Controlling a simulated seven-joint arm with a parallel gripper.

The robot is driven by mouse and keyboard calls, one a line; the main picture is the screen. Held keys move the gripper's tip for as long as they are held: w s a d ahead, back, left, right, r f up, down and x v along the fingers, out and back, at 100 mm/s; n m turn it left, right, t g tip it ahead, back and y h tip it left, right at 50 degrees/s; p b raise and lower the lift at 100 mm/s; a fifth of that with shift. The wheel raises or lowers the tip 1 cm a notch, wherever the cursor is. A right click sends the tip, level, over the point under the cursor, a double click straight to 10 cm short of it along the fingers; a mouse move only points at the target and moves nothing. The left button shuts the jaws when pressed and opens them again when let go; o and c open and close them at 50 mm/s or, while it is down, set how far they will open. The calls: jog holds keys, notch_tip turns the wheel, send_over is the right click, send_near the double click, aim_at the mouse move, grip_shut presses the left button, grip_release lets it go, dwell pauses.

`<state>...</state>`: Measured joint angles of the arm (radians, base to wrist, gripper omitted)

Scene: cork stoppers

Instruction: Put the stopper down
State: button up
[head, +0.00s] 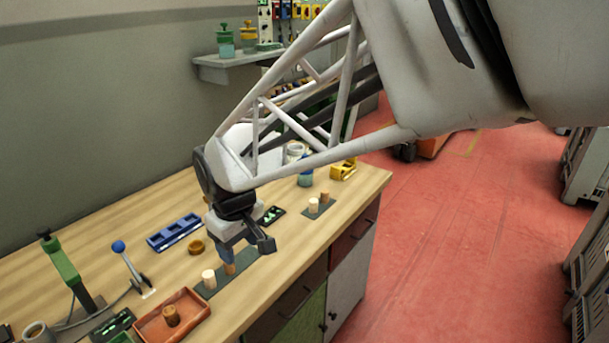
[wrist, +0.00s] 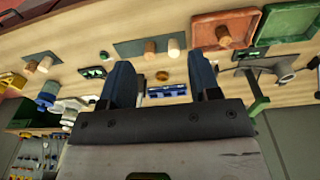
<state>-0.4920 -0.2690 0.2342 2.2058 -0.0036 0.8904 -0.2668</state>
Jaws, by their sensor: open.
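My gripper (head: 228,254) points down over the near dark mat (head: 246,267), its blue fingers apart. A tan stopper (head: 229,268) stands on that mat just under the fingertips, its top partly hidden by them. In the wrist view my gripper (wrist: 160,62) is open, and the tan stopper (wrist: 150,48) shows in the gap between the fingertips. I cannot tell how far down the fingers reach around it. A paler stopper (head: 209,278) stands beside it on the same mat. A brown stopper (head: 171,316) stands in the reddish tray (head: 194,327).
Two stoppers (head: 314,205) stand on a farther mat. A blue-knobbed lever (head: 119,247) and a green stand (head: 64,264) are at left. The bench's front edge is close on the right.

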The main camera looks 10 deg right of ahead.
jog(key=s+d+r+m, duration=0.1)
jog(key=s+d+m, duration=0.2)
jog(key=s+d, duration=0.2)
jog(key=s+d+r+m+t, duration=0.1)
jog(key=s+d+m, duration=0.2)
jog(key=d, duration=0.8)
jog(key=s+d+r+m, duration=0.2)
jog(key=s+d+m, duration=0.1)
jog(key=s+d, duration=0.4)
jog(key=shift+d+t, duration=0.4)
jog(key=shift+d, duration=0.2)
jog(key=shift+h, duration=0.3)
